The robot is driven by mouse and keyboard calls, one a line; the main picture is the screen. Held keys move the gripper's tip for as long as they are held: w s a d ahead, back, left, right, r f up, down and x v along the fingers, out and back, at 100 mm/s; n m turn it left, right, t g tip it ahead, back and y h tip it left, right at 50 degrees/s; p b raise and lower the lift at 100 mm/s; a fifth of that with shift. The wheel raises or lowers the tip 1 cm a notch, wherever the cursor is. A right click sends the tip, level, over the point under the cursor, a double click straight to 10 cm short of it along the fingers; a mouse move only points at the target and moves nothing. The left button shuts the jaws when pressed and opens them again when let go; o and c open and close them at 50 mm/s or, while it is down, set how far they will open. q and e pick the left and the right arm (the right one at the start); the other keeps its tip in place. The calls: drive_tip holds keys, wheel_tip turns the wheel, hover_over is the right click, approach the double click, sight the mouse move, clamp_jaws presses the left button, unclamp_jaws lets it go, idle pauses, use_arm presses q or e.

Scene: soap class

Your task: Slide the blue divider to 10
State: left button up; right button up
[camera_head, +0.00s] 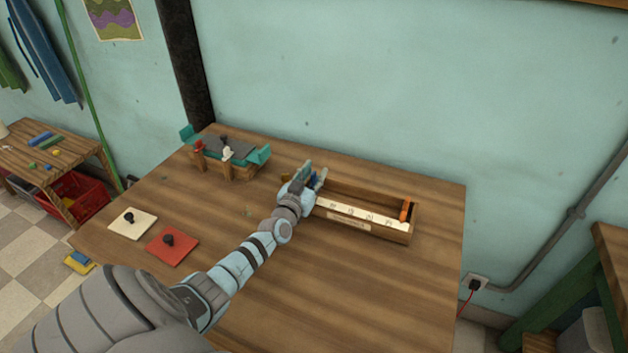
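A long wooden box (349,221) with a pale marked strip (361,212) along its near side lies on the wooden table. The marks on the strip are too small to read. My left gripper (312,176) is over the left end of the box. A bit of blue (313,183) shows between its fingers, likely the blue divider; most of it is hidden, and I cannot tell whether the fingers are shut on it. An orange divider (405,209) stands near the right end of the box. My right gripper is not in view.
A teal and wooden stand (240,160) with small red and white pieces is at the back left. A white tile (131,224) and a red tile (173,246), each with a black knob, lie at the left. The front right of the table is clear.

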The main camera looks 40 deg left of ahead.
use_arm(q)
drive_tip(key=shift+r, duration=0.15)
drive_tip(key=shift+c, duration=0.2)
clamp_jaws()
